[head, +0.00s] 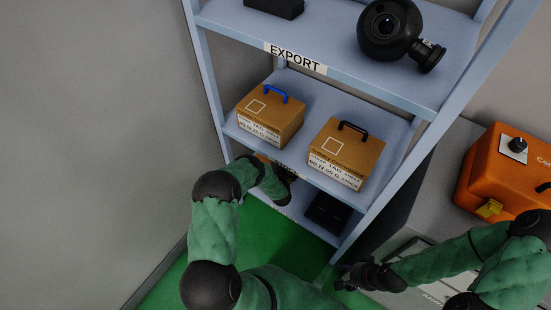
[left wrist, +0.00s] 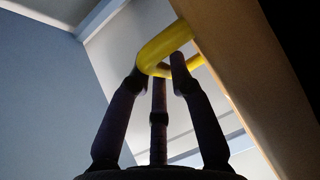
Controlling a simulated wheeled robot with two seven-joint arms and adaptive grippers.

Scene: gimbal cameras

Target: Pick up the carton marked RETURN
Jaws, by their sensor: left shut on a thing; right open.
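My left arm reaches into the shelf level below the two visible cartons in the head view, and its fingers are hidden there. In the left wrist view my left gripper (left wrist: 160,68) is shut on a yellow handle (left wrist: 166,42) of a brown carton (left wrist: 245,85). In the head view only a small orange-brown patch (head: 263,158) shows beside that arm, perhaps this carton. No RETURN marking can be read; a shelf label there is mostly covered. My right gripper (head: 350,277) is open and empty, low beside the shelf's right post.
On the middle shelf stand a carton with a blue handle (head: 271,117) and one with a black handle (head: 346,153). The shelf edge above reads EXPORT (head: 295,58). A black round device (head: 390,30) sits on top. An orange case (head: 510,175) stands at right.

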